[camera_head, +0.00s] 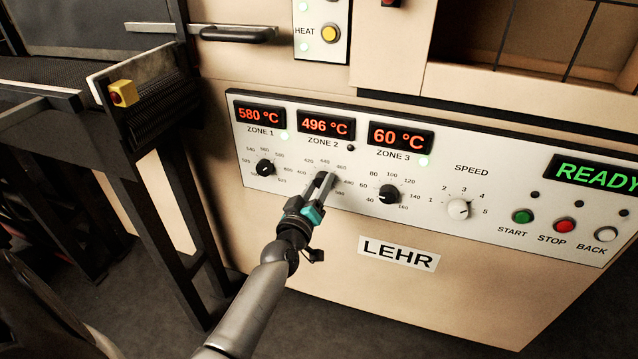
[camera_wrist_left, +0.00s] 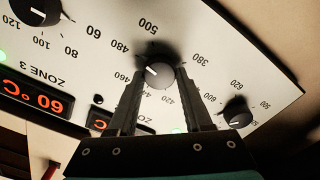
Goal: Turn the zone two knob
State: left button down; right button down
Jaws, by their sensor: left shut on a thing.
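The zone two knob (camera_wrist_left: 159,74) is a dark round knob with a white pointer line, under the ZONE 2 display (camera_head: 326,125), which reads 496 °C. My left gripper (camera_head: 322,181) reaches up to the panel and is shut on this knob, one finger on each side. In the left wrist view the panel is upside down, and the pointer faces up and left, roughly between the 460 and 480 marks. In the head view the fingers hide most of the knob. The small lamp (camera_head: 351,148) by ZONE 2 is dark. My right gripper is not in view.
The zone one knob (camera_head: 265,167) and zone three knob (camera_head: 389,194) flank the gripper closely. Green lamps glow by ZONE 1 (camera_head: 284,136) and ZONE 3 (camera_head: 424,162). Farther right are the speed knob (camera_head: 458,209), several buttons and a READY display (camera_head: 597,174). A dark conveyor frame (camera_head: 165,170) stands left.

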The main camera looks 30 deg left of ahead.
pick_arm(q)
jog(key=shift+n, duration=0.6)
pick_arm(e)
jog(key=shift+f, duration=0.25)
pick_arm(q)
jog(key=shift+n, duration=0.3)
jog(key=shift+c, duration=1.6)
grip_release()
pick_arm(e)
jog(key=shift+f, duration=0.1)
pick_arm(q)
jog(key=shift+s, duration=0.1)
jog(key=shift+s+p, duration=0.25)
jog(key=shift+p, duration=0.05)
jog(key=p+v, duration=0.4)
jog(key=v, duration=1)
jog(key=shift+s, duration=0.3)
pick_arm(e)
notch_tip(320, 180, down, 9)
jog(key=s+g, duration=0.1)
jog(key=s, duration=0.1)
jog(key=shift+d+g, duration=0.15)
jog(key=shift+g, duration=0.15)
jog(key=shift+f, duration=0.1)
